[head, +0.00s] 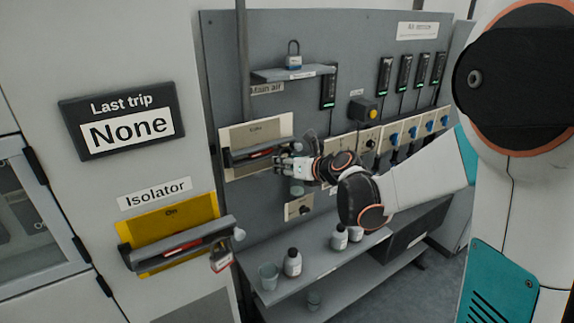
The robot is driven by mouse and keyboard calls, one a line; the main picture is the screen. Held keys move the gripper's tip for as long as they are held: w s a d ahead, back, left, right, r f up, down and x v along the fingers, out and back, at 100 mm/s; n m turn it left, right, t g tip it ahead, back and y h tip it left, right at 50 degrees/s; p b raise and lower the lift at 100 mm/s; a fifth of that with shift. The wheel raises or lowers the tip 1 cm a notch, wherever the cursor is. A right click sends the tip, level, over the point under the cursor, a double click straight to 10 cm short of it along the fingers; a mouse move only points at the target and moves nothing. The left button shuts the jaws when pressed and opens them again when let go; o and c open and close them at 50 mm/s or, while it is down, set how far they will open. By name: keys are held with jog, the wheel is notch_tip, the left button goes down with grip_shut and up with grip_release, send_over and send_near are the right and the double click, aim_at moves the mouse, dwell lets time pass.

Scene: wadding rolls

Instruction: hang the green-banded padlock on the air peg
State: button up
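My gripper (288,167) is at the right end of the lever handle on the cream "Kiln" panel (238,135); its fingers are too small to tell open or shut. A padlock with a bluish band (294,59) stands upright on the small grey shelf (262,75) above the "Main air" label (266,89). A padlock with a red band (221,260) hangs at the yellow Isolator panel's handle (180,251). A small pale greenish thing (297,190) shows just below my gripper, partly hidden. I cannot make out a green-banded padlock or the air peg for certain.
A lower bench (335,262) carries a grey cup (268,277) and several white bottles with dark caps, one of them in front (292,263). A row of sockets and switches (390,136) runs along the grey board. My arm reaches across from the right.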

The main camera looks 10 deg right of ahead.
jog(key=o, duration=1.2)
jog(key=shift+s+r, duration=0.1)
